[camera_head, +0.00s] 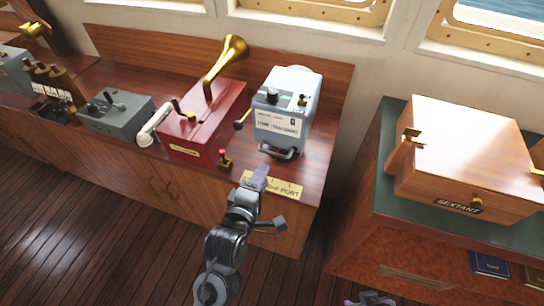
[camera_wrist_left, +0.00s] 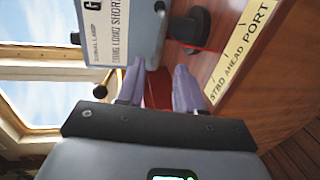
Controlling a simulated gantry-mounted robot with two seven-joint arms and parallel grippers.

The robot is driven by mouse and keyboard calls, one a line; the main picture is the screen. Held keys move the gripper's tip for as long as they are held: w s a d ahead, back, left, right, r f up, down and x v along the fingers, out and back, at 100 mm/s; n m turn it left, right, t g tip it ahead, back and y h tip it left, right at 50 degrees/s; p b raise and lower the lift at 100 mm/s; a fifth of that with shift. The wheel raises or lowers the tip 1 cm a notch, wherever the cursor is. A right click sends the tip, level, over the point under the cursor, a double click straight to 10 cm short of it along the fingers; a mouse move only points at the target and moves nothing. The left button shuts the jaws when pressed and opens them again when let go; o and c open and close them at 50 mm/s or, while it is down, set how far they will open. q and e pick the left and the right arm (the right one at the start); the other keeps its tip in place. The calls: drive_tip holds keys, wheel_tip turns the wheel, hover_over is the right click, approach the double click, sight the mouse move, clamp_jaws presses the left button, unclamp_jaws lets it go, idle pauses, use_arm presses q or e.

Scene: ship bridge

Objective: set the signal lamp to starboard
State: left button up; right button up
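The signal lamp (camera_head: 284,105) is a grey-blue box on the wooden console, with a white label and a dark handle low on its front (camera_head: 280,152). In the left wrist view, the lamp (camera_wrist_left: 120,30) is at the top and the dark handle part (camera_wrist_left: 195,28) is right of it. A brass plate (camera_head: 285,188) on the console edge reads STBD, AHEAD and PORT in the wrist view (camera_wrist_left: 240,50). My left gripper (camera_head: 261,175) is just in front of the lamp, over the plate's left part. Its fingers (camera_wrist_left: 164,80) are apart and empty. My right gripper's state does not show.
A red box (camera_head: 205,125) with a brass horn (camera_head: 228,60) stands left of the lamp. A small red-knobbed lever (camera_head: 224,157) and a brass-balled lever (camera_head: 242,120) are close to my left gripper. A wooden SEXTANT case (camera_head: 465,150) sits on the right cabinet.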

use_arm(q)
drive_tip(key=p+x, duration=0.1)
drive_tip(key=x, duration=0.8)
drive_tip(key=shift+p, duration=0.3)
drive_tip(key=shift+w, duration=0.1)
clamp_jaws()
